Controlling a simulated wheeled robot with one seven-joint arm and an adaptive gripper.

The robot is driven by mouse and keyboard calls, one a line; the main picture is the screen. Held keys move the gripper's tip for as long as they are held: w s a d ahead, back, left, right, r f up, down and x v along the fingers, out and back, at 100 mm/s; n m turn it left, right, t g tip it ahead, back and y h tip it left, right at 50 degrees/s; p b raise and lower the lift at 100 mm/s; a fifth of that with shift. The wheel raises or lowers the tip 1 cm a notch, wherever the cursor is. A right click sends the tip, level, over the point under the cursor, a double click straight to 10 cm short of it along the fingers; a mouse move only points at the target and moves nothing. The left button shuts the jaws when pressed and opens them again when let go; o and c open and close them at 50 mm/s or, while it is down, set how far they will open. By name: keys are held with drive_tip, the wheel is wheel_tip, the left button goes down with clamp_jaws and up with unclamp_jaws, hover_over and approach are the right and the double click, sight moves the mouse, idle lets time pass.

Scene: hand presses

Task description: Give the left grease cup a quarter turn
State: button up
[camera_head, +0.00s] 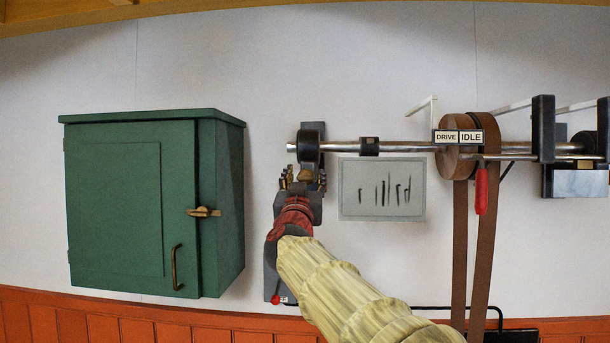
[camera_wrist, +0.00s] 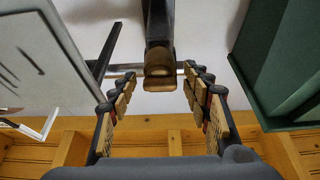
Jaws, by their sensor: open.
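The left grease cup (camera_wrist: 159,72) is a small brass piece under the dark bearing block at the shaft's left end. In the wrist view it shows between my finger pads, with a gap on each side. My gripper (camera_head: 304,181) is open and empty, just below the bearing block (camera_head: 309,146) in the head view. The fingers also show in the wrist view (camera_wrist: 160,80), left and right of the cup. Neither finger appears to touch it. I cannot tell how far the fingertips reach along it.
A green cabinet (camera_head: 113,205) with a brass latch hangs at left. The steel shaft (camera_head: 400,147) runs right to a belt pulley (camera_head: 455,165) with DRIVE and IDLE labels. A framed tool display (camera_head: 382,212) hangs right of my gripper. A red handle (camera_head: 481,190) hangs beside the belt.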

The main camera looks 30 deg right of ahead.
drive_tip(key=shift+w+r, duration=0.1)
drive_tip(key=shift+w, duration=0.05)
drive_tip(key=shift+c, duration=0.6)
drive_tip(key=c, duration=1)
